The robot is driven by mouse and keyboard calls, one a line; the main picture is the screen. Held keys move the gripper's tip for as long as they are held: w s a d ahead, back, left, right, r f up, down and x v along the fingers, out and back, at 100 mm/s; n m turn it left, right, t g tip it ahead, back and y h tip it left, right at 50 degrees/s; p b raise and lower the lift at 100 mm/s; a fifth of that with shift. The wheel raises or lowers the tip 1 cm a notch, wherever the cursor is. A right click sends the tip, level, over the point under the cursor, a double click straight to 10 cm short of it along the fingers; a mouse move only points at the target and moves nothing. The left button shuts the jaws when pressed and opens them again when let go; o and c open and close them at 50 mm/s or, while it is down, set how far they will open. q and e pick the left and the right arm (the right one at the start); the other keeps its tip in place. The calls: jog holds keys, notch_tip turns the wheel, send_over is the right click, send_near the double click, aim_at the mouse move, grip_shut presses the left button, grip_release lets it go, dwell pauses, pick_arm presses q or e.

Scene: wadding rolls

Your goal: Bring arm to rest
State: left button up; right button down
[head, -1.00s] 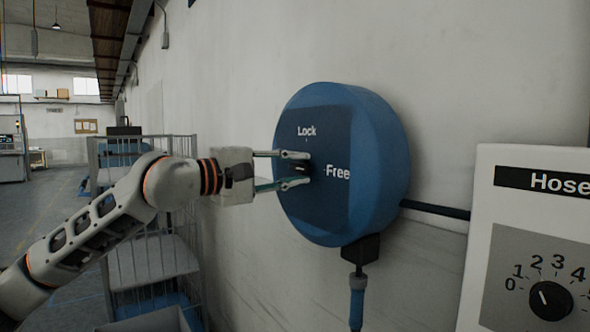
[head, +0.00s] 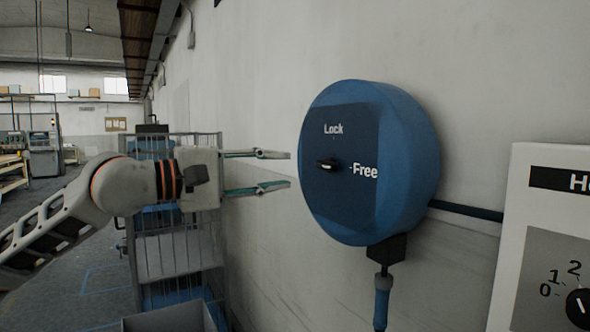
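My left gripper (head: 274,170) is open and empty, its two fingers apart and pointing right. It is left of the blue round hose reel (head: 408,150) on the wall, with a gap between the fingertips and the reel. The reel's dark face carries the words Lock and Free. A small black knob (head: 327,164) sits at the middle of that face, near the level of the Free mark. My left arm (head: 45,225) comes in from the left edge. My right gripper is not in view.
A wire cage trolley (head: 175,245) with shelves stands behind my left arm near the wall. A white panel with a dial (head: 540,215) is at the right edge. A blue hose end (head: 382,300) hangs below the reel. Open floor (head: 60,285) lies to the left.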

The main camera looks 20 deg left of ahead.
pick_arm(q)
jog(key=shift+s+a, duration=0.4)
jog(key=shift+s, duration=0.1)
jog(key=d+f+n+g+h, duration=0.2)
jog(key=d+f+n+h, duration=0.1)
jog(key=d+f+n, duration=0.4)
jog(key=d+f+n+g+h, duration=0.2)
jog(key=d+f+n+h, duration=0.15)
jog(key=f, duration=0.45)
jog(key=s+a+f+n+t+y, duration=0.15)
jog(key=f+n+t+y, duration=0.25)
jog(key=f+n, duration=1.05)
jog(key=w+a+f+n+t+y, duration=0.1)
jog(key=a+f+n+t+y, duration=0.3)
jog(key=f+n, duration=1.1)
jog(key=s+f+n+g+y, duration=0.3)
jog(key=s+f+n, duration=0.5)
jog(key=s+f, duration=0.3)
jog(key=s+d+f+n+g+y, duration=0.1)
jog(key=s+f+n+g+y, duration=0.3)
jog(key=s+f+n, duration=0.5)
notch_tip(320, 180, down, 8)
jog(key=shift+s+f+n+g, duration=0.25)
jog(key=shift+s+n+g, duration=0.05)
jog(key=shift+s, duration=0.85)
